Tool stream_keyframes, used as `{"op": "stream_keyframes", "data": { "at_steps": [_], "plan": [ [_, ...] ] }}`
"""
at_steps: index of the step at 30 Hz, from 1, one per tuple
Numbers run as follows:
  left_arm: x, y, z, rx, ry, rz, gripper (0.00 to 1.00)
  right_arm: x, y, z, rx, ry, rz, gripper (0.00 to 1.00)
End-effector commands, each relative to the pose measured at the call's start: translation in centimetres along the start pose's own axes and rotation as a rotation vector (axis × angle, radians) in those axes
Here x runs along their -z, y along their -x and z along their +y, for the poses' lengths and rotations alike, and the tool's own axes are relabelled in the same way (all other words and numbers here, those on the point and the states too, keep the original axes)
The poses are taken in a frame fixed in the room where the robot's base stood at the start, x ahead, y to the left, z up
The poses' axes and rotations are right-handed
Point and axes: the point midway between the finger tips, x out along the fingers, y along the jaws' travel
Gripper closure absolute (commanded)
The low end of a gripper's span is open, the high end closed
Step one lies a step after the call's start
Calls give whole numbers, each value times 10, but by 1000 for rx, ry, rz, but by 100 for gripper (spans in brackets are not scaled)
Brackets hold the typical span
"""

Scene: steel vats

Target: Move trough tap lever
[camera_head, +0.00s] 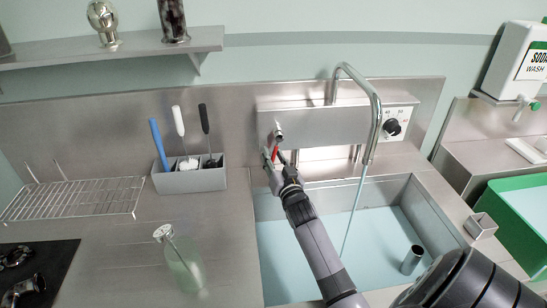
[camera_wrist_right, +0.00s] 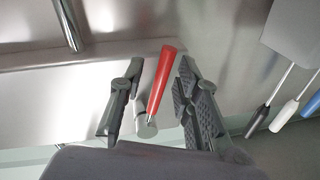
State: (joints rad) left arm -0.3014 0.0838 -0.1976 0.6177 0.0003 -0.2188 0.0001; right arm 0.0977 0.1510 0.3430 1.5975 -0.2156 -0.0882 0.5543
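The red tap lever (camera_head: 276,152) sits at the left end of the steel tap box (camera_head: 320,126) above the trough. In the right wrist view the red lever (camera_wrist_right: 164,78) stands between the fingers of my right gripper (camera_wrist_right: 158,82), with gaps visible on both sides. The fingers are open. In the head view my right gripper (camera_head: 275,160) is at the lever and partly covers it. A curved spout (camera_head: 376,105) pours a thin stream of water into the steel trough (camera_head: 425,205), which holds bluish water. My left gripper is not in view.
A grey holder (camera_head: 190,181) with several brushes stands left of the trough. A wire rack (camera_head: 75,199) and a clear bottle (camera_head: 183,265) are on the left counter. A metal cylinder (camera_head: 412,260) stands in the trough. A dark knob (camera_head: 392,127) is right of the spout.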

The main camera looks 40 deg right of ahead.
Motion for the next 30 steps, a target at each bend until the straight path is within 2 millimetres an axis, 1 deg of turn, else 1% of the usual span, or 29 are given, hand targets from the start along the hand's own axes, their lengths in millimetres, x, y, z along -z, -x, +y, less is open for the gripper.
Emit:
{"op": "stream_keyframes", "data": {
  "at_steps": [5, 12, 16, 18, 21, 30],
  "plan": [
    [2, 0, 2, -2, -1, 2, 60, -2, 28, 0, -1, -2, -5, 70],
    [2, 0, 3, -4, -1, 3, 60, -2, 80, 1, -2, -2, -4, 70],
    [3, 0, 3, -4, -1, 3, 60, -2, 101, 0, -2, 0, -4, 70],
    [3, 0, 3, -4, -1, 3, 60, -1, 109, 0, -1, 0, -3, 70],
    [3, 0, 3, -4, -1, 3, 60, -1, 115, 0, -1, 0, -3, 70],
    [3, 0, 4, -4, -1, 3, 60, -1, 117, 0, -1, 0, -2, 70]
  ]
}}
